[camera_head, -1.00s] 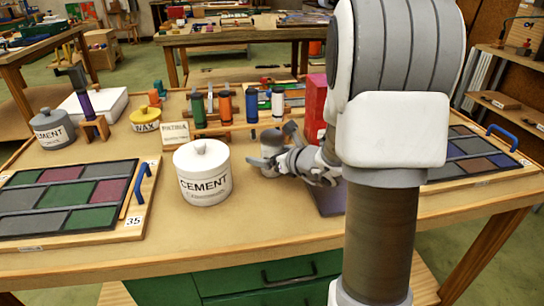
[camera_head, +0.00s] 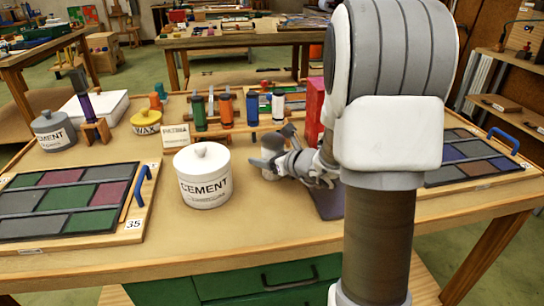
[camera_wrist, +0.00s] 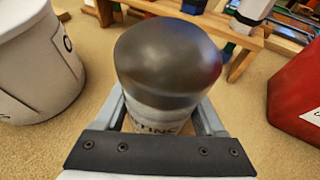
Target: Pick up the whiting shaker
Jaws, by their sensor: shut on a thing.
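The whiting shaker (camera_wrist: 167,62) fills the middle of the wrist view, with a dark rounded cap and a pale body whose label shows only in part. It also shows in the head view (camera_head: 271,143), partly hidden by my gripper. My gripper (camera_head: 275,152) is shut on the shaker, with one finger on each side of its body in the wrist view. The shaker's base is hidden, so I cannot tell whether it touches the bench.
A white cement pot (camera_head: 203,178) stands close on the left. A red box (camera_head: 315,108) stands to the right. A wooden rack with bottles (camera_head: 225,109) stands behind. Glass panels in trays (camera_head: 70,205) lie at the left. Bare bench (camera_head: 255,225) is in front.

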